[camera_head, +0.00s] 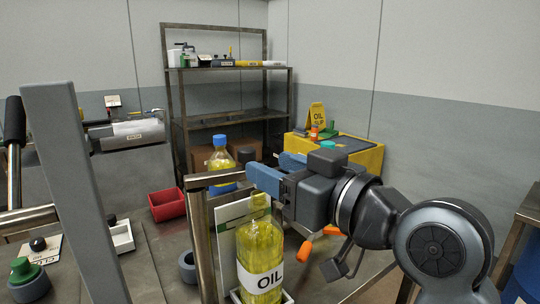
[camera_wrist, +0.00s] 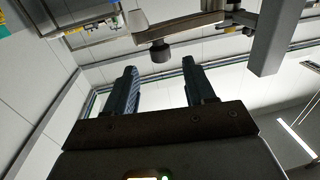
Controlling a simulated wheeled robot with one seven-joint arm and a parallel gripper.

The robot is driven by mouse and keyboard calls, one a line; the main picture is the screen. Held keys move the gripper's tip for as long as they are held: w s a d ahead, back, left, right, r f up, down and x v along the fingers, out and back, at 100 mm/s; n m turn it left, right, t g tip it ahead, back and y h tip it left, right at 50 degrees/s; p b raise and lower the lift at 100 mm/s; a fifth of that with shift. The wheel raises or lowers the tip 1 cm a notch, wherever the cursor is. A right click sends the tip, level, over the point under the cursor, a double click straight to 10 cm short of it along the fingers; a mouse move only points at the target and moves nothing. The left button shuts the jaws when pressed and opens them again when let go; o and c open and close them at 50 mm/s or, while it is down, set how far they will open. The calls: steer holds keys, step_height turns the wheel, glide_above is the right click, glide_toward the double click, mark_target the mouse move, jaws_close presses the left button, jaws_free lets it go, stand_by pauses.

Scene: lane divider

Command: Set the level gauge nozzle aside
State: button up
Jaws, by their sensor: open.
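My gripper (camera_head: 272,169) has blue fingers, spread apart and pointing left, at the top of a metal post (camera_head: 203,240) with a short bent top bar. It stands above and behind a clear bottle of yellow oil (camera_head: 261,265). In the wrist view my gripper (camera_wrist: 160,67) shows two separate fingers with nothing between them. A metal bar with a dark round end (camera_wrist: 161,53) is just beyond the fingertips. I cannot tell for certain which part is the level gauge nozzle.
A blue-capped bottle (camera_head: 221,158) stands behind the post. A red bin (camera_head: 167,204), a white tray (camera_head: 122,238) and a grey ring (camera_head: 187,266) lie to the left. An upright grey beam (camera_head: 80,195) blocks the left. A shelf rack (camera_head: 238,70) stands behind.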

mark_target(253, 158)
steer(key=p+x, duration=0.1)
steer(key=x, duration=0.6)
steer(key=shift+w+a, duration=0.15)
steer(key=shift+w, duration=0.05)
steer(key=shift+c, duration=0.2)
jaws_close()
